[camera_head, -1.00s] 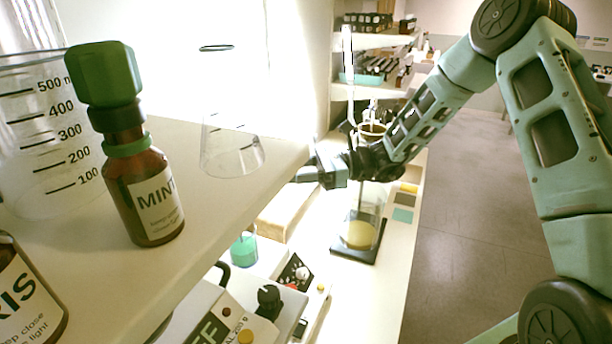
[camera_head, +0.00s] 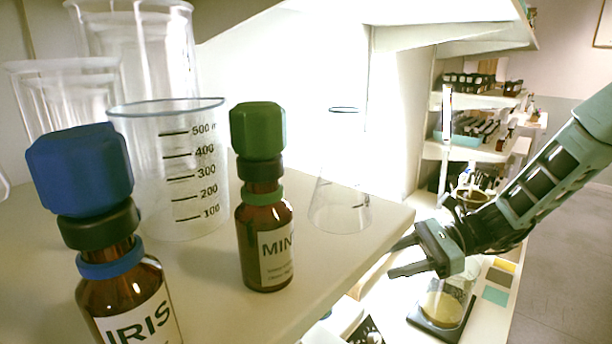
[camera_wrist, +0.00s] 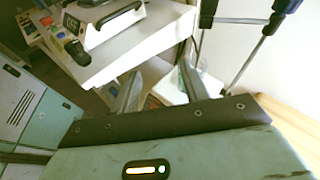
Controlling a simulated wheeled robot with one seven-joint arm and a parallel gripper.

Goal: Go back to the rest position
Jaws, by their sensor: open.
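My gripper (camera_head: 400,258) is open and empty in the head view, in front of the shelf's right end and above the lower bench. In the wrist view its two fingers (camera_wrist: 158,88) stand apart with nothing between them. A brown bottle with a green cap (camera_head: 264,228), labelled MINT as far as I can read, stands upright on the shelf. A brown bottle with a blue cap (camera_head: 120,290), labelled IRIS, stands nearer, at the left. The gripper is to the right of both bottles and apart from them.
A graduated beaker (camera_head: 170,170) and a conical flask (camera_head: 340,205) stand on the shelf (camera_head: 300,290). On the bench below, a vessel with yellow contents (camera_head: 441,306) stands on a dark base. The wrist view shows a white device (camera_wrist: 120,45) and dark rods (camera_wrist: 245,60). Open floor lies at the right.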

